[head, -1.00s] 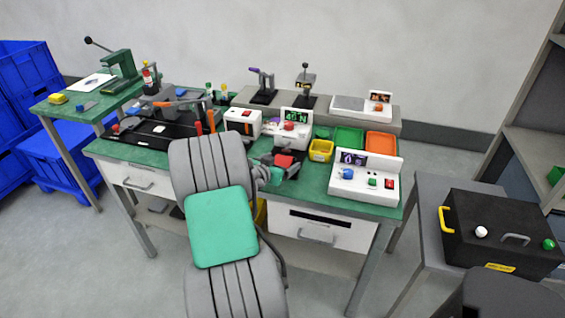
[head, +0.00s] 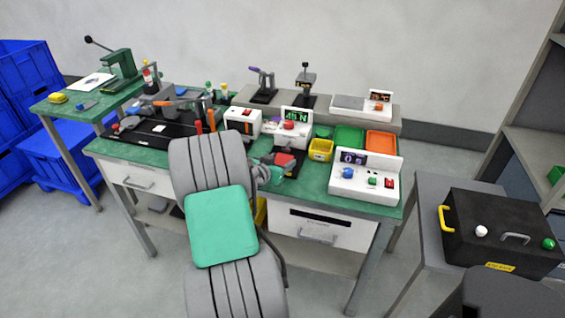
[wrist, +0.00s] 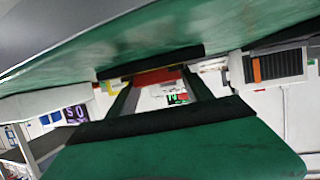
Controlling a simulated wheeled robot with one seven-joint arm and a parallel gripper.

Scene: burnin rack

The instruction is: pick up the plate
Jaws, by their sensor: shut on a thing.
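My gripper (head: 279,170) is low over the right part of the green bench, in front of the small white unit with the green display. A red flat piece (head: 285,160), which looks like the plate, is at its fingertips. In the wrist view the green fingers with black pads frame the gripper (wrist: 158,90), and the red piece (wrist: 155,78) shows between the pads. My gripper is shut on it. My arm hides part of the bench, and the plate's underside and its clearance from the bench cannot be made out.
A yellow bin (head: 320,150), a green tray (head: 349,138) and an orange tray (head: 381,141) are to the right of my gripper. A white control box (head: 362,183) stands at the front right. A white unit (head: 242,121) and a black fixture (head: 160,132) are to the left.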

